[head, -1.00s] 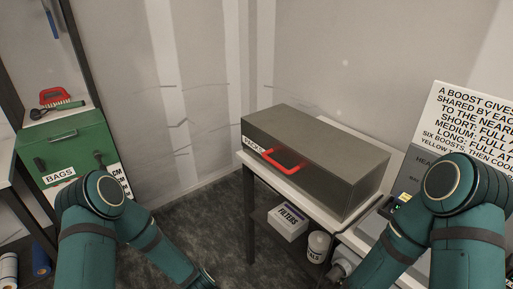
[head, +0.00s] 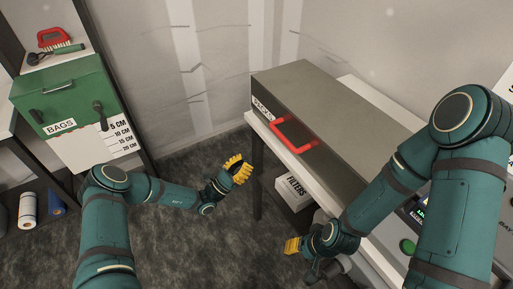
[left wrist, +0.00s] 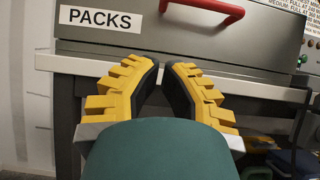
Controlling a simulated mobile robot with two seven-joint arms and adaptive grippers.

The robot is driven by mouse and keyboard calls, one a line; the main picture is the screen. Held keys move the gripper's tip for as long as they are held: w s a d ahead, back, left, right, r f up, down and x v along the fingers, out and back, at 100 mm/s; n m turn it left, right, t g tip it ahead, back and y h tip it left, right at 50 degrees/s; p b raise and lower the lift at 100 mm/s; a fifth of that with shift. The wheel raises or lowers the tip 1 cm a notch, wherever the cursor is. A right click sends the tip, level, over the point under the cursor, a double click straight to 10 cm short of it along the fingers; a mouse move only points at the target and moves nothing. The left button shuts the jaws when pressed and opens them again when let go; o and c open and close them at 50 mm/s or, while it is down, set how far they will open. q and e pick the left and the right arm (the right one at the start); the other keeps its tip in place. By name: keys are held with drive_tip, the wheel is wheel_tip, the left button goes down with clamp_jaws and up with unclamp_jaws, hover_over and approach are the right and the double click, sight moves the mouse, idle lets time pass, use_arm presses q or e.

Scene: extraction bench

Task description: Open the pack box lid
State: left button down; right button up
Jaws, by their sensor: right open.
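The pack box is a long grey box (head: 345,105) on a white-topped bench. Its lid looks shut. A red handle (head: 293,135) is on its front, beside a label that reads PACKS in the left wrist view (left wrist: 100,19). The handle (left wrist: 205,7) is cut off at the top of that view. My left gripper (head: 238,168) is in front of and below the box, apart from the handle. Its yellow fingertips (left wrist: 163,66) nearly meet, with nothing between them. My right gripper (head: 292,246) is open, low in front of the bench, away from the handle.
The white bench top (head: 322,163) juts out below the box front. A FILTERS box (head: 293,192) is under the bench. The floor between is clear.

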use_arm(q)
drive_tip(key=s+a+r+x, duration=0.1)
drive_tip(key=r+x, duration=0.1)
drive_tip(key=x, duration=1)
drive_tip(key=shift+r, duration=0.25)
drive_tip(key=shift+a, duration=0.1)
